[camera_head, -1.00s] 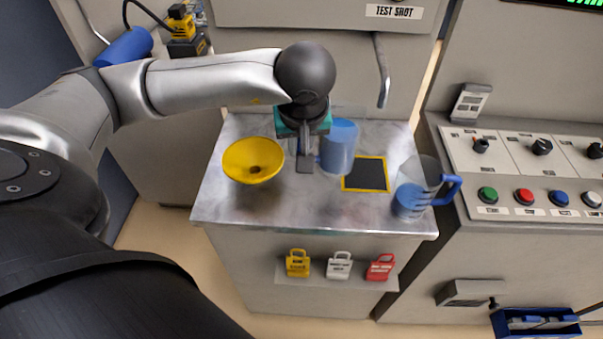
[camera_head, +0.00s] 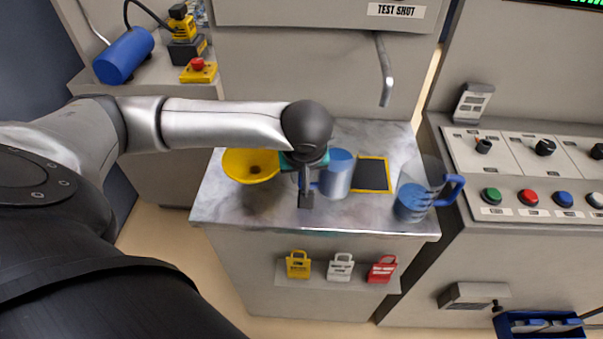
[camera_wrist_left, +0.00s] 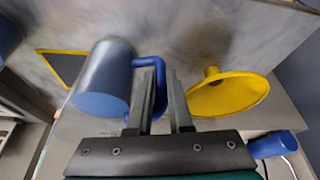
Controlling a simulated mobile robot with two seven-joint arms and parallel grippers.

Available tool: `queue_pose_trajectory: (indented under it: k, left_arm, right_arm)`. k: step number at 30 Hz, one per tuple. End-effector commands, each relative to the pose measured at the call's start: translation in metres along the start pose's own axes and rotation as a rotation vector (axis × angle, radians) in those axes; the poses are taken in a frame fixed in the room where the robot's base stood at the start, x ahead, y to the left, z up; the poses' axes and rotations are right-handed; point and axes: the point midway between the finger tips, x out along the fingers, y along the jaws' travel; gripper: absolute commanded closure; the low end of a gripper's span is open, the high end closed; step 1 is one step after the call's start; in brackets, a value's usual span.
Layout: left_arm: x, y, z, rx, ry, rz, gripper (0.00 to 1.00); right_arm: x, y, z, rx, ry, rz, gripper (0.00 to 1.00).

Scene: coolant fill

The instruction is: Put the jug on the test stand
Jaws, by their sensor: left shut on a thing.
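A grey-blue jug (camera_head: 338,176) with a blue handle is at the middle of the steel table (camera_head: 270,212), left of a black square pad (camera_head: 371,174) with a yellow border. My left gripper (camera_head: 306,200) is at its left side. In the left wrist view the jug (camera_wrist_left: 105,75) is beside the fingers (camera_wrist_left: 165,105), which are shut on its blue handle. Whether its base touches the table I cannot tell. A second, clear jug (camera_head: 412,200) with blue liquid and a blue handle stands at the table's right edge. My right gripper is out of view.
A yellow funnel (camera_head: 250,165) lies left of my left gripper, partly hidden by my arm. A metal spout (camera_head: 385,70) hangs behind the table under a "TEST SHOT" label (camera_head: 396,10). A button panel (camera_head: 540,180) is at the right. The table's front strip is clear.

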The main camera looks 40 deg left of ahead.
Motion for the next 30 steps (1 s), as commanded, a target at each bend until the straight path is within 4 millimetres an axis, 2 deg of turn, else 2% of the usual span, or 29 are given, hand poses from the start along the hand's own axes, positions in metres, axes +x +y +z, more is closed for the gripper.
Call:
queue_pose_trajectory:
  k: [2, 3, 10, 21, 26, 30]
  left_arm:
    - [0.003, 0.001, 0.000, -0.002, 0.003, 0.003, 1.00]
    - [0.002, 0.000, 0.001, 0.000, 0.000, -0.001, 0.77]
    - [0.002, 0.000, 0.001, 0.000, -0.001, -0.001, 0.52]
    - [-0.003, 0.000, -0.001, 0.000, -0.001, -0.001, 0.52]
    - [-0.032, 0.001, -0.002, 0.001, 0.002, 0.004, 0.52]
    - [-0.065, 0.001, -0.002, 0.002, 0.003, 0.005, 0.52]
  right_arm:
    - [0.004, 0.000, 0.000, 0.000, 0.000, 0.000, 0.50]
    - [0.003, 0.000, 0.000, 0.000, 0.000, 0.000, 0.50]
    - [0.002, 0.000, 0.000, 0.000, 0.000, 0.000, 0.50]
    - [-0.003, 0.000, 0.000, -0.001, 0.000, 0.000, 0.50]
    - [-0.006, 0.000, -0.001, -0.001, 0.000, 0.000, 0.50]
    - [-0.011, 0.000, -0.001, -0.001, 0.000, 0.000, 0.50]
